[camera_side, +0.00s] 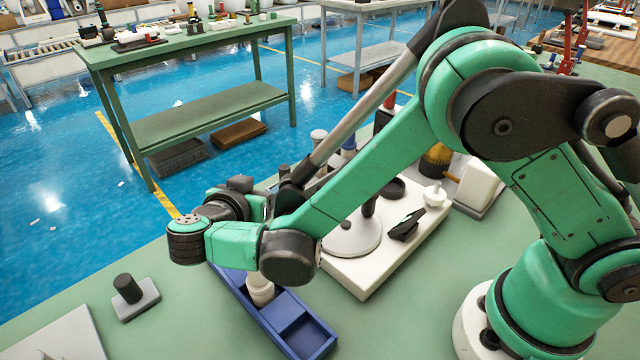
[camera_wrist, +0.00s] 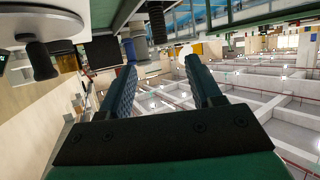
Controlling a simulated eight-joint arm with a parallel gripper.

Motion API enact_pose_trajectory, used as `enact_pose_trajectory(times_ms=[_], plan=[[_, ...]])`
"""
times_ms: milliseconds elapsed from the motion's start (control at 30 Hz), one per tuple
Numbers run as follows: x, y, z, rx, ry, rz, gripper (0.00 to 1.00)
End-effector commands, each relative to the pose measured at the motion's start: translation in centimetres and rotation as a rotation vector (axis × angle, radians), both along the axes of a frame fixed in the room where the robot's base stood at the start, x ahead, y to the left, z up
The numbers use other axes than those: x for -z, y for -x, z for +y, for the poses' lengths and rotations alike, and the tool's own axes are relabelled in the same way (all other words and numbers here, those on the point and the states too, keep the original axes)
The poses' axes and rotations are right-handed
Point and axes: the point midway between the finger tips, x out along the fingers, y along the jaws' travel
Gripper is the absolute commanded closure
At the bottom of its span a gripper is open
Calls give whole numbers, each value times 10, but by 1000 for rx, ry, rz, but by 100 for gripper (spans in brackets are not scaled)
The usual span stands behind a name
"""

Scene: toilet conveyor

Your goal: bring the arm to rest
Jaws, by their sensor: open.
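My arm is bent, with its wrist hanging over the left end of a blue compartment tray (camera_side: 318,335) in the side view. My gripper (camera_wrist: 160,75) shows in the wrist view with its two dark ribbed fingers apart and nothing between them. In the side view the fingers are hard to make out among the dark wrist parts. The wrist view is upside down, with the ceiling low in the picture and the work surface at the upper left. A pale cylindrical part (camera_side: 260,291) stands in the blue tray, partly hidden by my wrist.
A white board (camera_side: 368,276) carries a round disc (camera_side: 352,238) and dark fittings (camera_side: 407,226) behind my forearm. A small grey plate with a dark knob (camera_side: 129,289) lies at the left. The green worktop (camera_side: 180,325) is clear between it and the tray. A white block (camera_side: 478,184) stands right.

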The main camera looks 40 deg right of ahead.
Motion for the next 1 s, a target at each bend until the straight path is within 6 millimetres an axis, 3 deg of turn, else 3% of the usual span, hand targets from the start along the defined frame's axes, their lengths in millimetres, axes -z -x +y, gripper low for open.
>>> enact_pose_trajectory(times_ms=[200, 533, 767, 1000], plan=[[-4, 5, 7, 0, 0, -1, 42], [-8, 2, 2, -12, -13, 45, 42], [-35, -2, -27, -146, -119, 328, 42], [-57, 29, -73, -430, -257, 579, 42]])
